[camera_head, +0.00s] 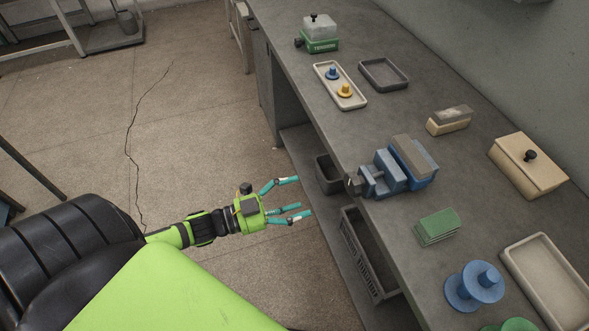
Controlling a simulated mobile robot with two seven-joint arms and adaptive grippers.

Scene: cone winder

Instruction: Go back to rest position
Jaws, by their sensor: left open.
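My left gripper (291,199) is green with teal fingers. It is open and empty, with its fingers spread apart. It hangs over the floor and low shelf, left of the workbench (420,85), and touches nothing that I can see. Its arm comes in from the lower left. My right gripper does not show in the head view.
A blue vise (405,168) stands at the bench's near edge. A tray with blue and yellow knobs (325,98), an empty dark tray (398,88), a green block (437,227) and a blue spool (465,295) lie on the bench.

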